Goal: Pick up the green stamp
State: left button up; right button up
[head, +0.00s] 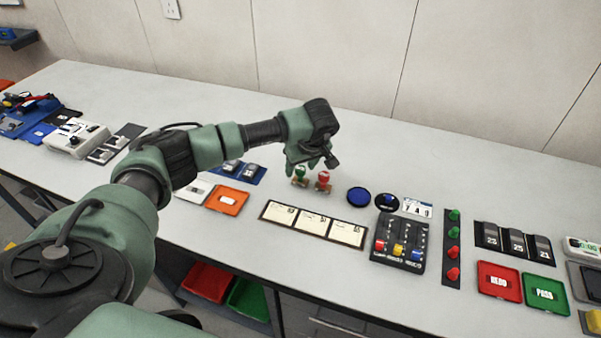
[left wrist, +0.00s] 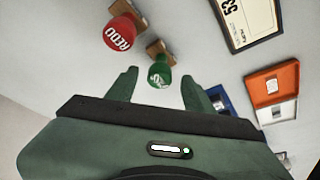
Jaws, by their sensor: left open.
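The green stamp (head: 300,174) stands upright on the grey table, just left of the red stamp (head: 323,177). In the left wrist view the green stamp (left wrist: 160,73) has a round green top on a brown base and shows just beyond my fingertips, between their lines. The red stamp marked REDO (left wrist: 121,32) is close beside it. My left gripper (head: 303,162) is over the stamps, pointing down; its open, empty fingers (left wrist: 159,82) also show in the left wrist view. I cannot tell whether they touch the stamp. My right gripper is out of view.
A strip of three cards (head: 314,224) lies in front of the stamps. A blue round pad (head: 358,197) is to their right. An orange tray (head: 227,200) is left, with a blue holder (head: 258,176) behind it. The table behind is clear up to the wall.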

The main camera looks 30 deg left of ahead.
aim_at(301, 168)
pick_arm(q)
jog(key=shift+x, duration=0.85)
jog(key=shift+d, duration=0.1)
grip_shut()
jog(key=shift+r, duration=0.15)
notch_tip(301, 168, up, 20)
jog(key=b, duration=0.4)
jog(key=c, duration=0.8)
grip_release()
jog(key=shift+c, duration=1.5)
